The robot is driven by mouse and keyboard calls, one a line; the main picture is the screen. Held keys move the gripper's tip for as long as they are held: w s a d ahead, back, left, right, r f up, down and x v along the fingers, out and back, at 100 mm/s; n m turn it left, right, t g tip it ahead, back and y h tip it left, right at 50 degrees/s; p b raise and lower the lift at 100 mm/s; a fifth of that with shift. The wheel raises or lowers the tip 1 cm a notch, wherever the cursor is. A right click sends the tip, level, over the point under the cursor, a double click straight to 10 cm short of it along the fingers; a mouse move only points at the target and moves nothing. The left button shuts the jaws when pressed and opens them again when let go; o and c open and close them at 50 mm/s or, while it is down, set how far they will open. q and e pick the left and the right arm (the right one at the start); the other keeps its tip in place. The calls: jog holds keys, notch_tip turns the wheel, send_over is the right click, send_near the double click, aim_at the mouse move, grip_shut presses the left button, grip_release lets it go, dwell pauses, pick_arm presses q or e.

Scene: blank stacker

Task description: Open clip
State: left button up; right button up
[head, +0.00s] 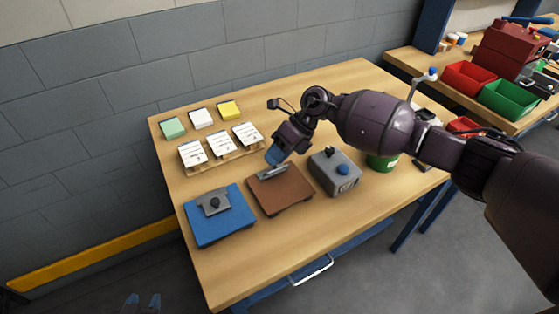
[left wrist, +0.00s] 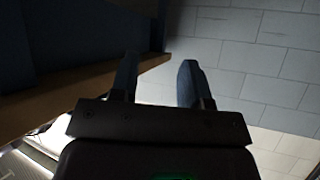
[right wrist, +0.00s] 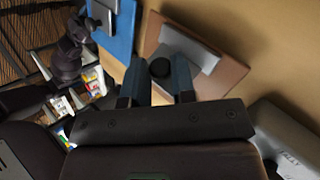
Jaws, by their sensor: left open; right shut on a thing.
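A brown clipboard (head: 280,196) lies on the wooden table with a grey metal clip (head: 271,172) at its far edge. In the right wrist view the clip (right wrist: 190,48) is a grey plate with a black knob (right wrist: 160,68). My right gripper (head: 273,157) is over this clip, its blue fingers (right wrist: 158,75) shut on the knob. A blue clipboard (head: 220,229) lies to the left with its own grey clip and black knob (head: 215,202). My left gripper (head: 142,302) is low at the left, off the table, open and empty; the wall is behind its fingers (left wrist: 158,80).
A wooden tray (head: 229,159) with several white sheets lies behind the clipboards, with green, white and yellow pads (head: 229,108) behind it. The front table strip is clear.

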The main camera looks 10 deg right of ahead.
aim_at(262, 174)
jog(key=g+b, duration=0.1)
jog(key=b, duration=0.1)
jog(key=w+f+m+g+h+b, duration=0.1)
jog(key=g, duration=0.1)
jog(key=w+a+m+g+b, duration=0.1)
jog(key=b, duration=0.1)
jog(key=shift+w+f+h+b, duration=0.25)
jog(key=shift+f+h+b, duration=0.05)
jog(key=shift+f, duration=0.05)
jog(key=shift+w+a+f+g+b, duration=0.1)
jog(key=shift+w+g+b, duration=0.05)
jog(key=shift+g+b, duration=0.3)
jog(key=shift+w+a+f+m+g+h+b, duration=0.15)
jog(key=shift+w+m+g+h+b, duration=0.25)
jog(key=shift+g+b, duration=0.45)
jog(key=shift+m+b, duration=0.3)
jog(key=shift+b, duration=0.15)
pick_arm(q)
notch_tip(262, 174, down, 9)
jog(key=shift+d+f+g, duration=0.15)
jog(key=shift+d+g, duration=0.15)
jog(key=shift+g, duration=0.1)
jog(key=shift+s+f, duration=0.1)
pick_arm(e)
jog(key=shift+g, duration=0.3)
pick_arm(q)
jog(key=shift+s, duration=0.1)
pick_arm(e)
jog(key=o, duration=0.9)
jog(key=shift+c, duration=0.2)
